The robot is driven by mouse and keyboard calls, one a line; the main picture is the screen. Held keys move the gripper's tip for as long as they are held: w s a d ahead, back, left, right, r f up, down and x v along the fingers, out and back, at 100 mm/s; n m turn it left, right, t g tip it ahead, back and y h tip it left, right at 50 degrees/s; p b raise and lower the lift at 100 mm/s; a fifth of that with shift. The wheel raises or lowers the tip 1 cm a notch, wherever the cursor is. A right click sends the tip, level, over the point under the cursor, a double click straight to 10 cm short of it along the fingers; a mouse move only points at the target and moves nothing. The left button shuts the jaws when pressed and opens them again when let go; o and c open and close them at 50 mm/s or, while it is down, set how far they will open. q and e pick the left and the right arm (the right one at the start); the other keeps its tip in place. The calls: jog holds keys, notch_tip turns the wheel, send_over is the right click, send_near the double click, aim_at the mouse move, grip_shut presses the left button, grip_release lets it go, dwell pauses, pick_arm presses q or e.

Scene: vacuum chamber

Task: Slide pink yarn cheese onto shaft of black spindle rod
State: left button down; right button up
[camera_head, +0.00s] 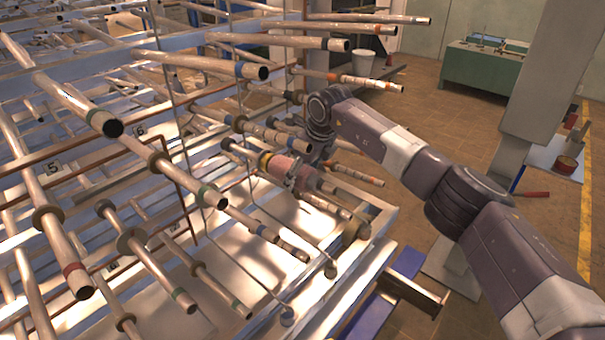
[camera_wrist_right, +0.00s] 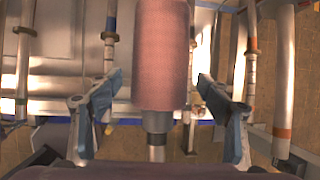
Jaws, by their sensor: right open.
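The pink yarn cheese (camera_head: 281,166) sits around a rod on the rack, in line with it, in the middle of the head view. In the right wrist view the pink yarn cheese (camera_wrist_right: 163,55) is upright in the picture, and a dark collar and a pale rod end (camera_wrist_right: 156,122) stick out below it. My right gripper (camera_wrist_right: 160,82) is open, one finger on each side of the cheese's near end, with gaps on both sides. In the head view my right gripper (camera_head: 306,180) partly hides that end. I cannot single out the black spindle rod. My left gripper is not in view.
Many bare rods with coloured bands (camera_head: 105,122) stick out from the rack close around my right gripper. A pale rack frame (camera_head: 345,275) and a blue beam (camera_head: 385,290) lie below. Open floor (camera_head: 455,100) lies right of the rack. A grey post (camera_head: 550,75) stands behind my right arm.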

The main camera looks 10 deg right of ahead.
jog(key=v, duration=1.2)
jog(key=shift+f, duration=0.1)
